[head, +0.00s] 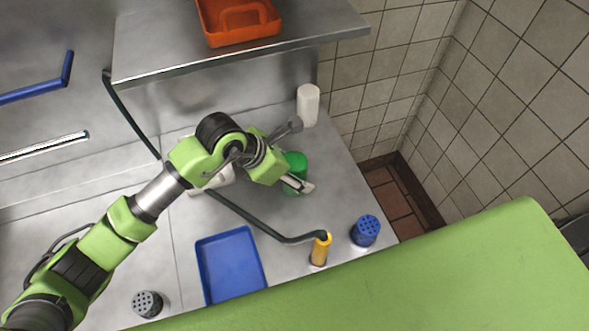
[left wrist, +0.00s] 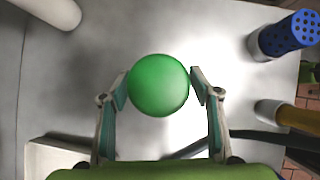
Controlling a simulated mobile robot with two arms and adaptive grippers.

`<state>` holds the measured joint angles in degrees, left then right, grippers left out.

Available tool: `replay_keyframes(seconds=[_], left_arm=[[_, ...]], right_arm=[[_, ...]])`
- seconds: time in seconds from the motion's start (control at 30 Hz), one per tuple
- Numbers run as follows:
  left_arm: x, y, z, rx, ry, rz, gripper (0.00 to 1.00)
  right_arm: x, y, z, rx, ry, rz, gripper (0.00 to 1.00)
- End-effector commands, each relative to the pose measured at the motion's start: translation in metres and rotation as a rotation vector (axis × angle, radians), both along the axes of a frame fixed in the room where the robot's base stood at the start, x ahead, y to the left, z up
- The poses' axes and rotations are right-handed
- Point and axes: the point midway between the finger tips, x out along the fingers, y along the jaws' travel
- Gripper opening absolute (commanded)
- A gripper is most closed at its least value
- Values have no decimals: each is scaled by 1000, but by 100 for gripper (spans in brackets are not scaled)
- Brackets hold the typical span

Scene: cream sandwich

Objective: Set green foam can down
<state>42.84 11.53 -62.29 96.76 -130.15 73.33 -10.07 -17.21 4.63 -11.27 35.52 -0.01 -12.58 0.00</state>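The green foam can (head: 296,160) is upright over the back right part of the metal counter, its lower part partly hidden by my left gripper (head: 304,187). In the left wrist view the can's round green top (left wrist: 158,85) sits between the two fingertips of my left gripper (left wrist: 160,84). Both fingertips look to be against its sides. Its base is hidden in that view, so I cannot tell whether it touches the counter. My right gripper is not in view.
A white cylinder (head: 308,106) stands behind the can. A yellow can (head: 320,249) and a blue perforated-top shaker (head: 366,231) stand in front. A blue tray (head: 230,268) lies nearer, with a grey shaker (head: 147,303) left of it. A shelf overhead holds an orange caddy (head: 238,27).

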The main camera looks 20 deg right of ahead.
Motion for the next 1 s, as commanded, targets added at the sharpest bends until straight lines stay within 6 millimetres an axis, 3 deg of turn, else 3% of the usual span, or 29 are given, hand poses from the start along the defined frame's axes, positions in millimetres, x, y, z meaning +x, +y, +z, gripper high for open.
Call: replay_keyframes(seconds=[0.27, 0.7, 1.0], left_arm=[[0, 6, 8, 0, -5, 0, 57], [-11, 51, 79, -1, -6, -1, 57], [-14, 64, 101, 0, -1, 0, 57]], right_arm=[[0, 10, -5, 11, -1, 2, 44], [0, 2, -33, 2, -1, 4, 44], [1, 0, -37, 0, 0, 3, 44]])
